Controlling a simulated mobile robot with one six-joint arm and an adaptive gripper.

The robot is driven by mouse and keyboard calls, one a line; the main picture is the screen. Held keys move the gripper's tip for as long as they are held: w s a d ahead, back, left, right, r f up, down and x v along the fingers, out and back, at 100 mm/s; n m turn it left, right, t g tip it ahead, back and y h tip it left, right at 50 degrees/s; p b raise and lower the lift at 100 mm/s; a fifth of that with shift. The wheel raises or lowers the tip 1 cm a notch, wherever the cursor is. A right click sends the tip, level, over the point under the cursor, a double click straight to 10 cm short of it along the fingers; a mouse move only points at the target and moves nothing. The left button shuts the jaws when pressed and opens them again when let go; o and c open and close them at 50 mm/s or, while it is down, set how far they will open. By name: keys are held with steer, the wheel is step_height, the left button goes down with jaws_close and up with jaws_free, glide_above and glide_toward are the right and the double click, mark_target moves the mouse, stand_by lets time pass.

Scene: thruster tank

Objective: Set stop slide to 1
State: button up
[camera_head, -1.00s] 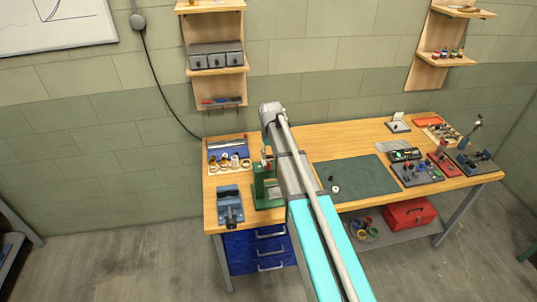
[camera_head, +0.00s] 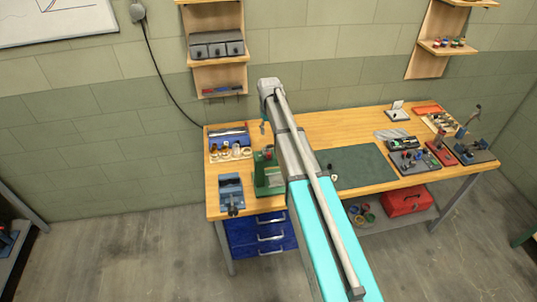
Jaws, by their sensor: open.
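I cannot make out a stop slide or its marks at this size. A green press-like device (camera_head: 270,180) stands on the left part of the workbench (camera_head: 345,125), partly hidden behind my arm. A blue-grey vise-like device (camera_head: 231,193) stands to its left at the front edge. My arm reaches forward over the bench, just right of the green device. My gripper is not visible; the arm itself may hide it.
A dark green mat (camera_head: 360,168) lies mid-bench, mostly clear. Several small devices crowd the right end, including a red one (camera_head: 439,153). A parts tray (camera_head: 229,145) lies at the back left. Blue drawers (camera_head: 240,237) and a red toolbox (camera_head: 405,201) are below.

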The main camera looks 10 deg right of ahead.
mark_target(269, 153)
steer(key=shift+f+b, duration=6.65)
steer(key=shift+f, duration=0.1)
jaws_close()
